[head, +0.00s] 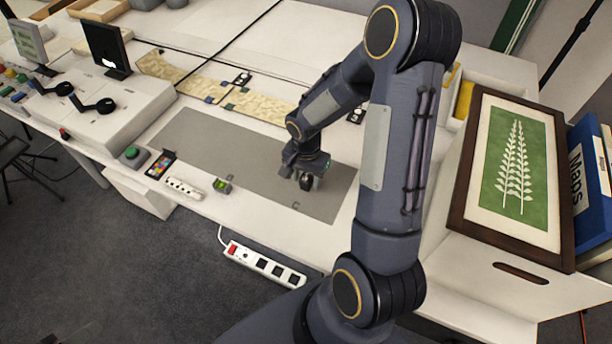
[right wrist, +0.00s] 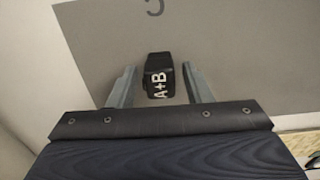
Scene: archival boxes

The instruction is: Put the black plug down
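The black plug (right wrist: 158,72), marked "A+B" in white, is at the grey mat (right wrist: 225,50) in the right wrist view. My right gripper (right wrist: 159,84) has one finger on each side of it, with a visible gap on both sides, so it is open around the plug and apart from it. In the head view my right gripper (head: 308,176) is low over the right part of the mat (head: 225,150), with the dark plug (head: 306,184) partly hidden at its fingers. My left gripper is not in view.
A small green-and-black item (head: 222,185) and a white power strip (head: 184,188) lie at the mat's front left. Another power strip (head: 262,264) is below the table's front edge. A framed fern picture (head: 515,170) stands at right. The mat's middle is clear.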

